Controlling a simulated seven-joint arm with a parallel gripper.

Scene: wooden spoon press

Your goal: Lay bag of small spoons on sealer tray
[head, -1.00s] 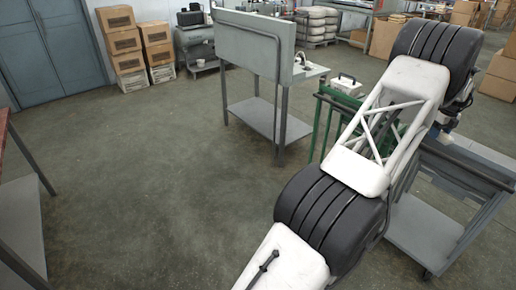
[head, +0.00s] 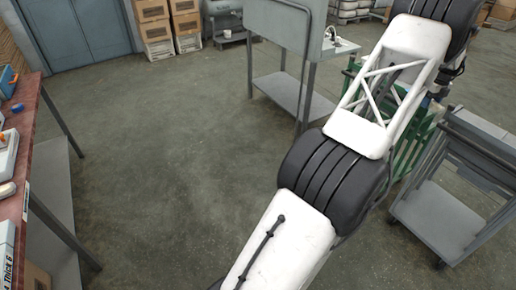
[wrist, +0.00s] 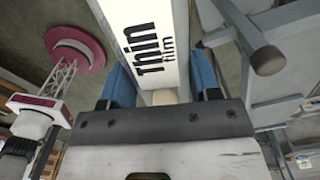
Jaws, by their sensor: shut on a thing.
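In the wrist view, my gripper (wrist: 162,88) has its blue fingers on either side of a long white thing lettered "Thin film" (wrist: 150,38) and is shut on it. A small beige rounded part (wrist: 165,97) shows between the finger bases. I cannot tell whether the white thing is the bag of small spoons; no spoons can be made out. In the head view, my gripper is out of sight, and I cannot make out a sealer tray.
A red-topped table (head: 45,140) with blue and white items stands at the left. A grey bench with a tall panel (head: 283,40) stands at the back. A green frame (head: 410,140) and a grey cart (head: 440,215) are on the right. The middle floor is clear.

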